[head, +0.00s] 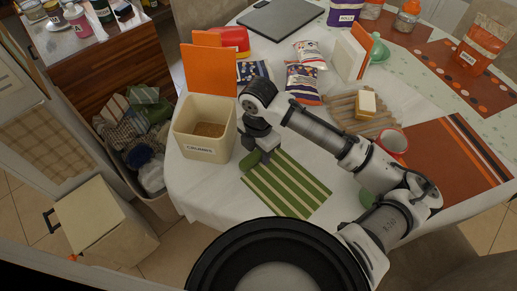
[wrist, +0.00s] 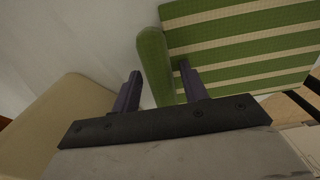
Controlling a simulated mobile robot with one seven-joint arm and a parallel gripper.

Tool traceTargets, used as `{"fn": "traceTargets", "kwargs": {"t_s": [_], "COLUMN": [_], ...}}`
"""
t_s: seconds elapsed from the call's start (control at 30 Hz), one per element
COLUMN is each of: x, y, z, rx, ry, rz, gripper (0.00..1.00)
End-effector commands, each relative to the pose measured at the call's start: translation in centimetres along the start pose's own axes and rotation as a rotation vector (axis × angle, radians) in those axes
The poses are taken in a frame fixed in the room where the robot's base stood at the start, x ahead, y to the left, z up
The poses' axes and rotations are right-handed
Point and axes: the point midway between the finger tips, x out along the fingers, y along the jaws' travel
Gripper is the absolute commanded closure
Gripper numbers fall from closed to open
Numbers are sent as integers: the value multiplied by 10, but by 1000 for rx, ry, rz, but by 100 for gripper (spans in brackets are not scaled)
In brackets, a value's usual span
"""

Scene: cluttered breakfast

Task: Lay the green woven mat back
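The green woven mat (head: 290,187) with cream stripes lies on the white-clothed table, and its striped face also shows in the wrist view (wrist: 240,40). In the head view this roll (head: 249,160) is partly hidden by my gripper (head: 262,157). In the wrist view my gripper (wrist: 160,78) is open, with one finger on each side of the roll. A gap shows beside the right finger; I cannot tell whether the left finger touches.
The cream crumbs bin (head: 205,140) with its orange lid up stands close left of my gripper.

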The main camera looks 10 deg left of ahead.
Motion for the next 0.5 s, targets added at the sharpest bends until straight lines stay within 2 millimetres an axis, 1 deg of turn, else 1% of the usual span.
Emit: {"fn": "traceTargets", "kwargs": {"t_s": [0.33, 0.43, 0.5], "x": [-2, -8, -18], "y": [0, 0, 1], "z": [0, 0, 1], "rx": [0, 0, 0], "ry": [-1, -2, -3], "rz": [0, 1, 2], "gripper": [51, 51, 51]}}
